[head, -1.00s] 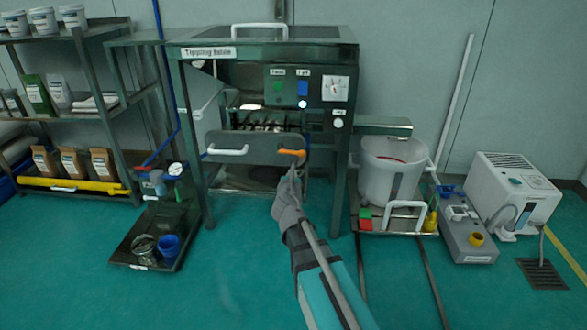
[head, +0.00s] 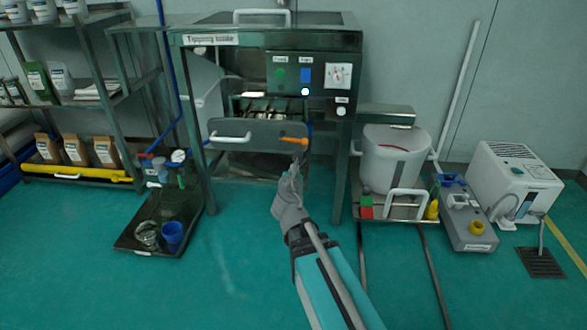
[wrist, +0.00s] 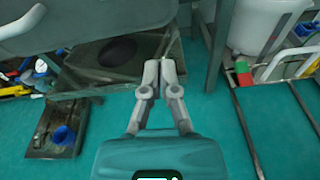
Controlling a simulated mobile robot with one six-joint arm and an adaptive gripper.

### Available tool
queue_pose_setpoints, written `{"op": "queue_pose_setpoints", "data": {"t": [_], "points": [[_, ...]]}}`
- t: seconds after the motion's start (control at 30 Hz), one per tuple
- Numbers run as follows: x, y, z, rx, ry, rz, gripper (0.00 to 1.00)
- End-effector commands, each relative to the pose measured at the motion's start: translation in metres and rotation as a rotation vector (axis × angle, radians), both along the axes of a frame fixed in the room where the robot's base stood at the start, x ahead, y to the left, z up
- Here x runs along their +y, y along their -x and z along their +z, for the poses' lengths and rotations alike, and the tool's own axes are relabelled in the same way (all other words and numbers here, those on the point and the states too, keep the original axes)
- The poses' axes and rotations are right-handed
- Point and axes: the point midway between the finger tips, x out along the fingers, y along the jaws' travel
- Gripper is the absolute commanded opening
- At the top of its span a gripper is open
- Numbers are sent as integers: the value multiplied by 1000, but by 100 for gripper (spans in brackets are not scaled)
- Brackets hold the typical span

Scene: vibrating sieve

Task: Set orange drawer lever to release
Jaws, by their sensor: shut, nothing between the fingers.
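The orange drawer lever (head: 294,140) sits at the right end of the grey drawer front (head: 262,134) on the sieve machine. It lies about level, tilted slightly down to the right. A white handle (head: 231,138) is on the left of the same front. My gripper (head: 295,165) is shut and empty, just below the lever in the head view; I cannot tell the exact gap. In the wrist view my gripper (wrist: 159,66) points at the space under the drawer front (wrist: 90,22). The lever does not show in the wrist view.
A white bucket (head: 393,160) stands on a cart right of the machine's leg. A dark tray (head: 142,240) with a jar and a blue cup (head: 172,236) lies at the left. The green floor in front is clear.

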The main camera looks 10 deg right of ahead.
Motion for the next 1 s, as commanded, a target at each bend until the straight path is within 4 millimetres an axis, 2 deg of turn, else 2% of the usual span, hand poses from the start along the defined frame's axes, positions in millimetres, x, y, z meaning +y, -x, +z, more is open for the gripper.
{"op": "queue_pose_setpoints", "data": {"t": [0.17,0.27,0.4,0.6,0.8,1.0], "points": [[-16,7,1,4,-174,-95,0],[-30,14,-1,5,-340,-190,0],[-50,30,-8,4,-627,-373,0],[-69,62,-24,-11,-1054,-698,0],[-71,100,-36,-38,-1418,-1068,0],[-58,141,-40,-74,-1691,-1486,0]]}}
